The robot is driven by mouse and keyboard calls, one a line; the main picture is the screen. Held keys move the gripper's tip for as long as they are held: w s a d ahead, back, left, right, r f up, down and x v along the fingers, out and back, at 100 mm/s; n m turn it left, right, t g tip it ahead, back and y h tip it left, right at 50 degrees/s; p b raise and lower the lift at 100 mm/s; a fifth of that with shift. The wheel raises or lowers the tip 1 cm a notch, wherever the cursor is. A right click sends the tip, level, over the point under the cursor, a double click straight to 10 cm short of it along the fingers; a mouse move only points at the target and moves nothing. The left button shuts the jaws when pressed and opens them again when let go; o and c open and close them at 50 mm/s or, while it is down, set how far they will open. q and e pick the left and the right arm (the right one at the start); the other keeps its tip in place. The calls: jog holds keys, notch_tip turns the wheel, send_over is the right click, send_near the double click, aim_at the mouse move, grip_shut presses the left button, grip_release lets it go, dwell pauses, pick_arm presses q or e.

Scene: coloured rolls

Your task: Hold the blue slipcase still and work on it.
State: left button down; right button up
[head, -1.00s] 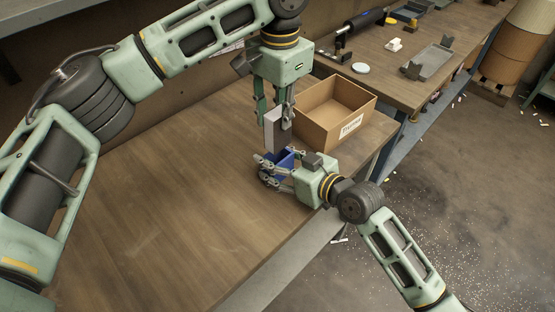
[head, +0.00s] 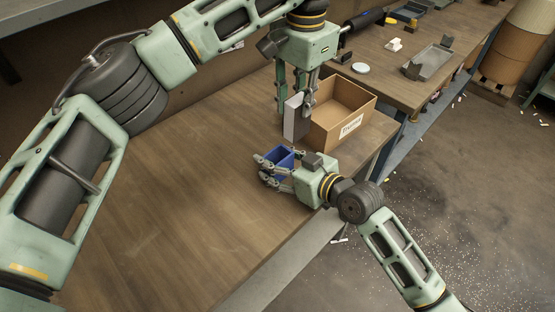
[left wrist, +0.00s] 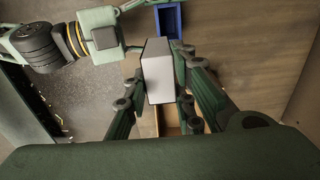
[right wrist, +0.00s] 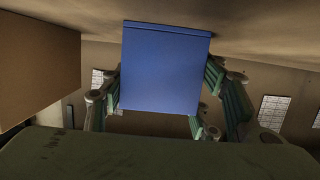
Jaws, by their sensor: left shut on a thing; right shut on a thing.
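The blue slipcase (head: 281,157) is low at the table's front right, its open side upward; it also shows in the left wrist view (left wrist: 168,22) and fills the middle of the right wrist view (right wrist: 163,70). My right gripper (head: 267,168) is shut on it, with a finger on each side. My left gripper (head: 296,99) is shut on an upright grey-and-white book-like block (head: 297,119), which also shows in the left wrist view (left wrist: 158,72).
The open cardboard box (head: 325,131) with a white label stands at the table's right end; it appears at the left in the right wrist view (right wrist: 35,65). The wooden table (head: 165,190) is clear to the left. A second bench (head: 400,65) with tools stands behind.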

pick_arm(q)
jog(key=shift+w+d+r, duration=0.2)
jog(key=shift+d+r, duration=0.2)
jog(key=shift+d, duration=0.3)
jog(key=shift+w+d+r, duration=0.15)
jog(key=shift+d+r, duration=0.2)
jog(key=shift+d, duration=0.3)
pick_arm(e)
jog(key=shift+s+f, duration=0.1)
jog(key=shift+f, duration=0.4)
jog(key=o, duration=1.4)
jog(key=shift+w+r, duration=0.2)
jog(key=shift+r, duration=0.05)
pick_arm(q)
jog(key=shift+w, duration=0.1)
pick_arm(e)
jog(key=shift+r, duration=0.1)
pick_arm(q)
jog(key=shift+f, duration=0.1)
pick_arm(e)
jog(key=shift+s+d, duration=0.1)
jog(key=shift+s+d+r, duration=0.15)
jog(key=shift+s+d, duration=0.25)
pick_arm(q)
jog(key=shift+f+b, duration=0.6)
jog(key=shift+b, duration=0.05)
pick_arm(e)
jog(key=shift+v, duration=3.8)
